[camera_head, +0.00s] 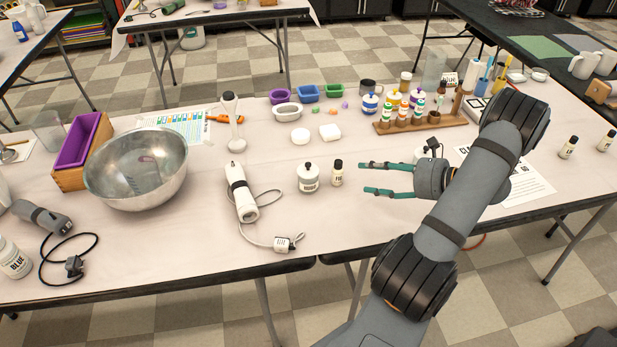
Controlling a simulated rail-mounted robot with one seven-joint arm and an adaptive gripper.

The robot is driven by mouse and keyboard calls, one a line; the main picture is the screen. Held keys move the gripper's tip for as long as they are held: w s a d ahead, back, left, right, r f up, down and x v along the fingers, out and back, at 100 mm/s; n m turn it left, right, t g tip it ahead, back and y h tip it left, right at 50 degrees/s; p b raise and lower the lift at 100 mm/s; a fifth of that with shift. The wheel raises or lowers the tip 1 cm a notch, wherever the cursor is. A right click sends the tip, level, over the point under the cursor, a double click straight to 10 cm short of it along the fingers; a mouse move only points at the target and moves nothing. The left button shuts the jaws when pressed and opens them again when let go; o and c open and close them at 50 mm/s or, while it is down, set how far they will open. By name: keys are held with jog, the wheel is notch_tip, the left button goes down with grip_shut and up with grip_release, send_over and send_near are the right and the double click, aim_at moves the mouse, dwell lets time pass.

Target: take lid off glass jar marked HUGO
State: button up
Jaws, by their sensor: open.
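A small pale jar (308,180) with a rounded lid and dark knob (308,165) stands upright near the middle of the table. Its label is too small to read, so I cannot tell for sure that it says HUGO. The lid sits on the jar. My gripper (365,177) is open and empty to the right of this jar, its two green fingers pointing left. A small bottle with a black cap (337,174) stands between the fingertips and the jar. Another pale jar (421,154) is partly hidden behind my gripper.
A corded white hand blender (240,192) lies left of the jar, with a metal bowl (137,168) farther left. White soap pieces (300,136), coloured molds (307,93) and a wooden rack (385,127) are behind. The table (345,229) is clear in front of the bottle.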

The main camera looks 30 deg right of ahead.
jog(key=shift+c, duration=0.5)
jog(key=c, duration=0.4)
jog(key=shift+o, duration=0.2)
